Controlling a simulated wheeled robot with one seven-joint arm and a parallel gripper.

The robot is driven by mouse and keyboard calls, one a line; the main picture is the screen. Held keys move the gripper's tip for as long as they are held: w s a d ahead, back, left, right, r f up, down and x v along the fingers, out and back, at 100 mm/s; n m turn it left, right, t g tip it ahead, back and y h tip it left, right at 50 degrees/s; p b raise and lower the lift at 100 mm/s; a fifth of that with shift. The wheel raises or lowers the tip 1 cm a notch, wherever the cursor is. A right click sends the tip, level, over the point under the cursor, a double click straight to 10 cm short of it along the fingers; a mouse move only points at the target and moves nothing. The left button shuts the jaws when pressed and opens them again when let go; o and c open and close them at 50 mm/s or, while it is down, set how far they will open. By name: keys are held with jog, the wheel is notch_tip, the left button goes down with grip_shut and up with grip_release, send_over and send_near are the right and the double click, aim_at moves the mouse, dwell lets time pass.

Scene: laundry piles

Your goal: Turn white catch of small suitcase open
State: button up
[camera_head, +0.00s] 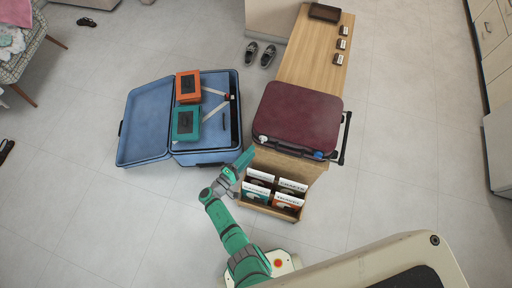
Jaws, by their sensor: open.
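A maroon small suitcase (298,115) lies closed and flat on the end of a wooden bench. On its front edge, a small white catch (263,139) sits near the left corner and a blue catch (318,155) sits further right. The catches are too small to tell how they are turned. My gripper (249,153) is at the end of my green arm, just left of and below the white catch, seemingly apart from it. It is open and empty; its fingertips are small in this view.
A crate (269,210) of upright cards or packets stands below the bench end, close to my arm. A large open blue suitcase (147,119) with an orange box (187,86) and a green box (186,123) lies on the floor at left. The lower-left floor is clear.

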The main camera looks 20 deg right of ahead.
jog(key=shift+v, duration=1.95)
jog(key=s+f+g+y, duration=0.2)
jog(key=s+f+y, duration=0.2)
jog(key=s+f, duration=0.5)
jog(key=s+a+m+y, duration=0.1)
jog(key=s+a+y, duration=0.3)
jog(key=s, duration=0.3)
jog(key=s+a+m+y, duration=0.1)
jog(key=s+a+y, duration=0.2)
jog(key=s, duration=0.5)
jog(key=s+r+m+t+y, duration=0.2)
jog(key=r+t, duration=0.1)
jog(key=r, duration=1.6)
jog(key=s+r+m+t+y, duration=0.2)
jog(key=s+r+t, duration=0.1)
jog(key=r, duration=1.7)
jog(key=shift+d+r+m+t, duration=0.3)
jog(key=shift+m+t, duration=0.1)
jog(key=shift+t, duration=0.4)
